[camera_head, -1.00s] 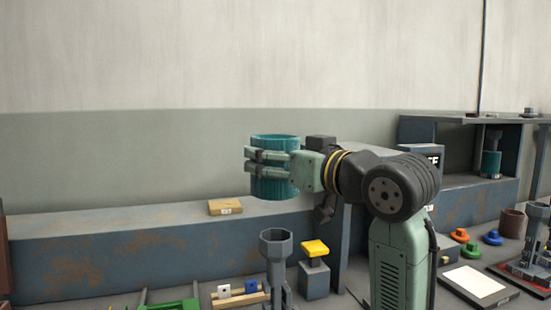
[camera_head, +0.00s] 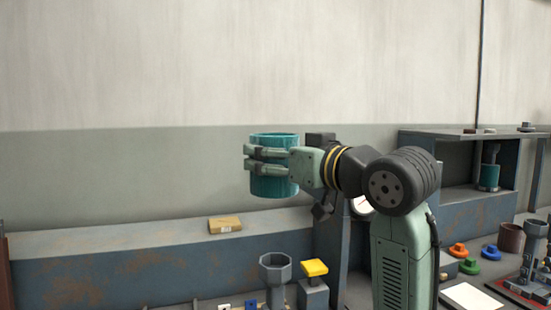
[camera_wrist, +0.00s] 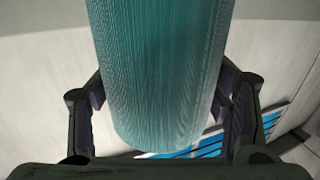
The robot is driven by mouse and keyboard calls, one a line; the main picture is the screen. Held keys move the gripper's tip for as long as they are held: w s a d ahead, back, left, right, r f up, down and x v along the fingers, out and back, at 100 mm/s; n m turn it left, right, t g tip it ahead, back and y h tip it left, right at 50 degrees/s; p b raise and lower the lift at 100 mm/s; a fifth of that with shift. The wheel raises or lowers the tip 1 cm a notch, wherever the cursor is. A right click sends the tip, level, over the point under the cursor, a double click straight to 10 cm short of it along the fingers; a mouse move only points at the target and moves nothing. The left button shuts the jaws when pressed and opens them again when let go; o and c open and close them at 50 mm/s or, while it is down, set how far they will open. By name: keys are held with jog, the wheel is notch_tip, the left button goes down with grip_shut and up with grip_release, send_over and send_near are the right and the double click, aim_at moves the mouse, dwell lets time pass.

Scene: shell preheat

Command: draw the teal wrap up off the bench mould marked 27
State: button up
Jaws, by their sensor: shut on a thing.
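The teal wrap (camera_head: 275,183) is a ribbed, open-topped sleeve held upright in the air. My gripper (camera_head: 268,160) is shut on it, with its fingers around its sides. In the wrist view the wrap (camera_wrist: 160,70) fills the middle between the two fingers (camera_wrist: 160,110). A grey mould (camera_head: 275,270) with a flared cup-like top stands bare on the bench below the wrap, apart from it. I cannot read a number on it. Another teal-wrapped mould (camera_head: 489,176) stands in the shelf bay at the right.
A tan block (camera_head: 225,224) lies on the ledge at the left. A yellow-topped grey block (camera_head: 314,270) stands right beside the bare mould. Orange (camera_head: 458,250), green and blue knobs, a brown cup (camera_head: 511,237) and a white sheet (camera_head: 471,297) lie at the right.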

jog(key=shift+r+p, duration=1.9)
jog(key=shift+r, duration=0.95)
